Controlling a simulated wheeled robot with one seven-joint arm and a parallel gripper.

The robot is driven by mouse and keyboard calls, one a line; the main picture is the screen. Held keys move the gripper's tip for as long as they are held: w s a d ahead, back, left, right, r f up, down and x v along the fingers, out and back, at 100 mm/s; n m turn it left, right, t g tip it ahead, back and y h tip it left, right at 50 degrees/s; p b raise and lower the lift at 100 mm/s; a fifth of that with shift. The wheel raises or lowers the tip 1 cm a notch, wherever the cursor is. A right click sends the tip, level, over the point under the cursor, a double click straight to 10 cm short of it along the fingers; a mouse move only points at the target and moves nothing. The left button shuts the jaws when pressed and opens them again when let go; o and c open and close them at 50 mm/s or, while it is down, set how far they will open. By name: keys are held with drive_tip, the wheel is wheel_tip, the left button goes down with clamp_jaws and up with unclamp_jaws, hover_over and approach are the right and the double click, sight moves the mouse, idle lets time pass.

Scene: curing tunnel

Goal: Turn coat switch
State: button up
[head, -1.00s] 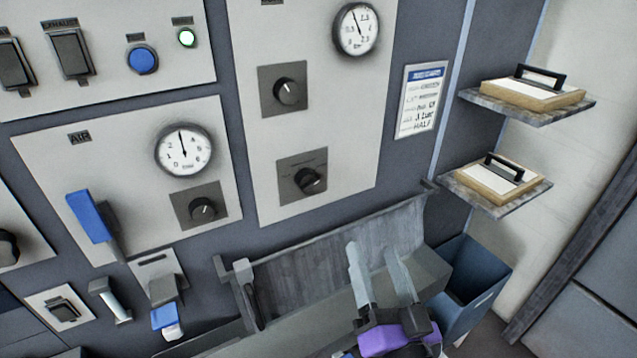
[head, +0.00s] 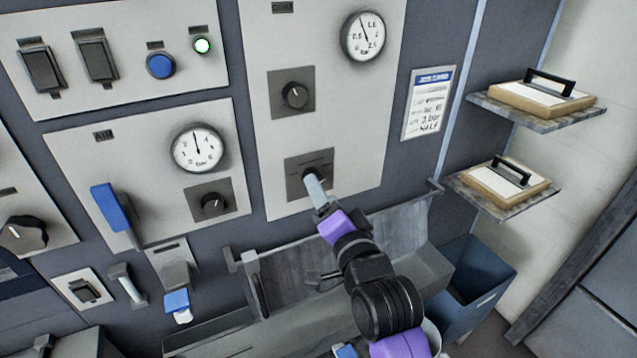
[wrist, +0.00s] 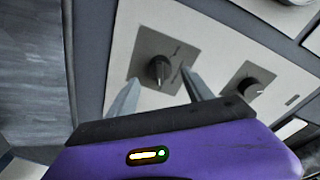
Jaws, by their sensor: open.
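A black rotary knob on a dark square plate (head: 296,182) sits low on the tall light panel, with markings around it too small to read. The knob (wrist: 159,68) shows clearly in the wrist view. My gripper (head: 312,178) is in front of this plate and hides most of the knob in the head view. In the wrist view my gripper (wrist: 161,76) is open, with one finger on each side of the knob. I cannot tell whether the fingers touch it. A second knob (head: 295,95) is above it on the same panel.
A round gauge (head: 363,37) is at the panel's top. The air panel (head: 70,150) with a blue-handled lever (head: 110,207) is to the left. A grey trough (head: 225,328) lies below. A blue bin (head: 478,268) and two shelves with framed screens (head: 540,98) are to the right.

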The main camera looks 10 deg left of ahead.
drive_tip(key=shift+x, duration=1.75)
clamp_jaws()
drive_tip(key=shift+f+n, duration=0.1)
drive_tip(key=shift+n, duration=0.3)
drive_tip(key=shift+f+n+y+b, duration=0.1)
drive_tip(key=shift+n+y+b, duration=0.55)
drive_tip(key=shift+n+b, duration=3.6)
drive_tip(key=shift+f+n+y+b, duration=0.1)
drive_tip(key=shift+n+y+b, duration=0.55)
drive_tip(key=shift+n+b, duration=3.6)
drive_tip(key=shift+r+n+p, duration=0.1)
drive_tip(key=shift+n+p, duration=0.4)
drive_tip(key=shift+n, duration=0.3)
